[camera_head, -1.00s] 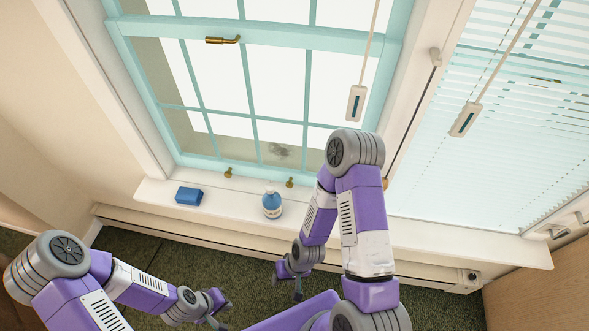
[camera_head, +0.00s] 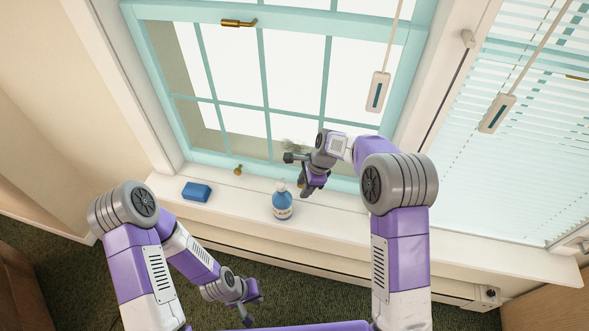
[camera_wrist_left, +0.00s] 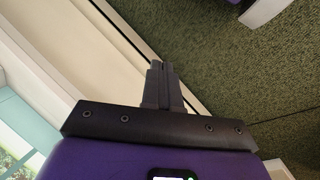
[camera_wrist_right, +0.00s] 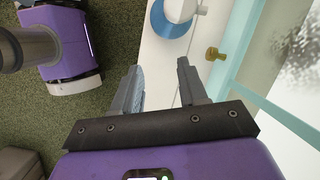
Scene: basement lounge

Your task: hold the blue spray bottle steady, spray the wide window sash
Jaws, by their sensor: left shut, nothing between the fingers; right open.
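The blue spray bottle (camera_head: 282,203) stands upright on the white sill, with a white top and a pale label. In the right wrist view the bottle (camera_wrist_right: 168,24) shows at the top, beyond the fingertips. My right gripper (camera_head: 295,174) is open and empty, above the sill just right of the bottle's top in the head view; I cannot tell if it touches. In its wrist view the fingers (camera_wrist_right: 158,70) are apart. My left gripper (camera_head: 249,310) is low in front of the sill; its fingers (camera_wrist_left: 160,72) are shut and empty. The teal-framed wide window sash (camera_head: 212,160) is behind the bottle.
A blue sponge-like block (camera_head: 197,192) lies on the sill (camera_head: 235,210) left of the bottle. A brass knob (camera_head: 238,169) is at the sash bottom. Blinds (camera_head: 535,130) and hanging cord pulls (camera_head: 378,92) are at right. Bare sill lies between block and bottle.

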